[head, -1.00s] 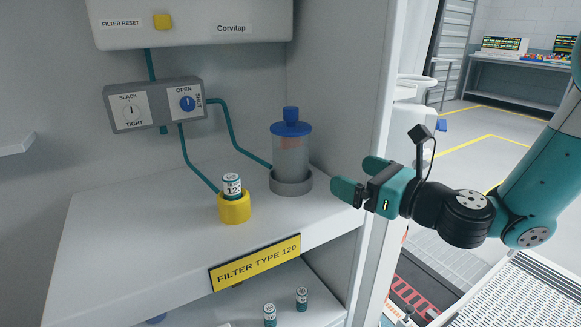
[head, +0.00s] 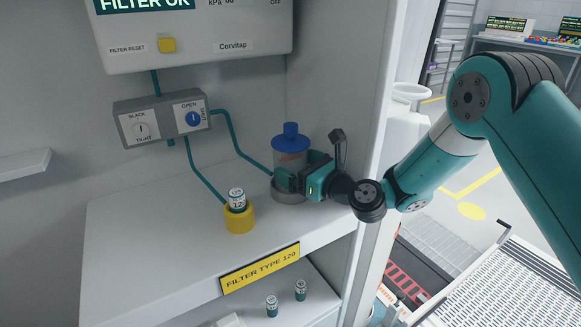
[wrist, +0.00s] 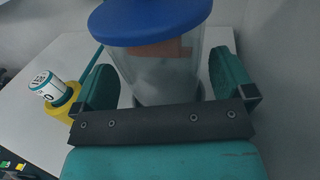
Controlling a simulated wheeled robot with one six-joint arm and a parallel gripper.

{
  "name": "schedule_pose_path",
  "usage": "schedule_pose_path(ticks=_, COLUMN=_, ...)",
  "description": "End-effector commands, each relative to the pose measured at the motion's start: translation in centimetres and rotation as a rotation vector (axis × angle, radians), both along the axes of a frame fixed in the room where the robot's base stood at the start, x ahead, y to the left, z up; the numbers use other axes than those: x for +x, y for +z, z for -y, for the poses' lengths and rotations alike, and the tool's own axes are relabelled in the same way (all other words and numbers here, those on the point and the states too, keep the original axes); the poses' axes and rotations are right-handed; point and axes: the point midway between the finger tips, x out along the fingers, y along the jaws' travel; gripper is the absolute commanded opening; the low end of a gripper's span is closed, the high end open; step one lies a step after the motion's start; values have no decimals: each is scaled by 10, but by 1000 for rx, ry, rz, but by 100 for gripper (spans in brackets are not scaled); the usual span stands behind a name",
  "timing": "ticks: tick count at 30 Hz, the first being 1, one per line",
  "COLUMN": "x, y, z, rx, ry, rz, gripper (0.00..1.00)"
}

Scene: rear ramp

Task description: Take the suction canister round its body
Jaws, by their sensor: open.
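The suction canister (head: 290,161) is a clear cylinder with a blue lid and knob, standing upright in a grey ring holder (head: 290,193) on the shelf. Something pinkish shows inside it, near the top. My gripper (head: 297,181) is at the canister's body, below the lid. In the wrist view the canister (wrist: 160,72) stands between my two open teal fingers, one on each side. A gap shows by the right finger; whether the left finger touches is hard to tell.
A yellow holder (head: 239,218) with a small white filter (head: 237,198) stands left of the canister. A teal tube (head: 233,140) runs to the holder ring from the grey valve box (head: 162,117). The cabinet's side wall (head: 345,90) is close on the right. The shelf's left is clear.

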Motion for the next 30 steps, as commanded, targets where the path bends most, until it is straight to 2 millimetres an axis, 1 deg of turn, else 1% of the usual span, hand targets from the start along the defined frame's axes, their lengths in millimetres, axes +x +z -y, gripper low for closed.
schedule_pose_path(ticks=1, x=5, y=3, z=-6, rx=0, ry=2, rz=4, gripper=100)
schedule_pose_path(ticks=4, x=11, y=2, z=-13, rx=-1, ry=1, rz=2, gripper=100)
schedule_pose_path(ticks=12, x=14, y=0, z=-15, rx=0, ry=0, rz=0, gripper=100)
schedule_pose_path(ticks=17, x=13, y=0, z=-15, rx=-1, ry=0, rz=-1, gripper=63)
schedule_pose_path(ticks=18, x=13, y=0, z=-15, rx=-1, ry=0, rz=-1, gripper=54)
schedule_pose_path(ticks=26, x=14, y=2, z=-15, rx=1, ry=0, rz=1, gripper=53)
schedule_pose_path(ticks=30, x=14, y=10, z=-15, rx=0, ry=0, rz=3, gripper=53)
